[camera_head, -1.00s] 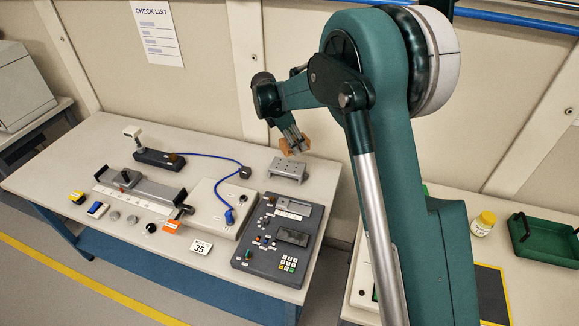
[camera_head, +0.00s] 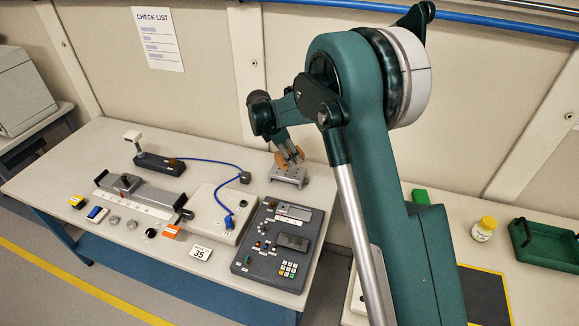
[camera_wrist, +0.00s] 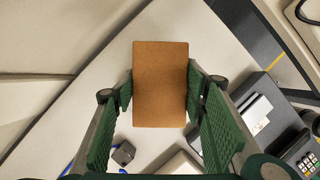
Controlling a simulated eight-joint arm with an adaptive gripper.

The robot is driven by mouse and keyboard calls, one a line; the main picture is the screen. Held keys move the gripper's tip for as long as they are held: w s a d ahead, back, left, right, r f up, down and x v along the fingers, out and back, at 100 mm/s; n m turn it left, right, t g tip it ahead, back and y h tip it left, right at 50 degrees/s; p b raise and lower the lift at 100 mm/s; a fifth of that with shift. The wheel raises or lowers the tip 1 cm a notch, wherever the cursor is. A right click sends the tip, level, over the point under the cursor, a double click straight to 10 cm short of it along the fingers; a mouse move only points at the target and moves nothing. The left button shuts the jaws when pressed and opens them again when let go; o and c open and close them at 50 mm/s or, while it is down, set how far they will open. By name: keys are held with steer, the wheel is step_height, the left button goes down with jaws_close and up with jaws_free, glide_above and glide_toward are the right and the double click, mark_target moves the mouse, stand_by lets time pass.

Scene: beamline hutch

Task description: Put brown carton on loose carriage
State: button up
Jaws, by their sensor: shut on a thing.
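My gripper (camera_head: 288,152) is shut on the brown carton (camera_wrist: 160,83), with one green pad on each side of it in the wrist view. In the head view the carton (camera_head: 292,157) shows just over a grey metal block with holes (camera_head: 288,178), which looks like the loose carriage. I cannot tell whether the carton touches it. The carton hides that block in the wrist view. Another carriage with a dark knob (camera_head: 126,182) sits on the long rail (camera_head: 150,194) at the left of the bench.
A grey control panel (camera_head: 278,246) and a pale box (camera_head: 218,211) with a blue cable (camera_head: 220,163) lie in front of the block. The wall is close behind. A green tray (camera_head: 545,245) and a yellow-capped jar (camera_head: 484,229) stand on the right bench.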

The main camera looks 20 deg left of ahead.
mark_target(289, 171)
steer(key=shift+f, duration=0.95)
steer(key=shift+f, duration=0.1)
steer(key=shift+f, duration=1.75)
steer(key=shift+f+b, duration=0.25)
steer(key=shift+b, duration=0.1)
steer(key=o, duration=1.3)
steer(key=shift+f, duration=0.1)
steer(key=shift+r, duration=0.2)
steer(key=shift+r, duration=0.15)
steer(key=p+v, duration=0.1)
steer(key=v, duration=1.1)
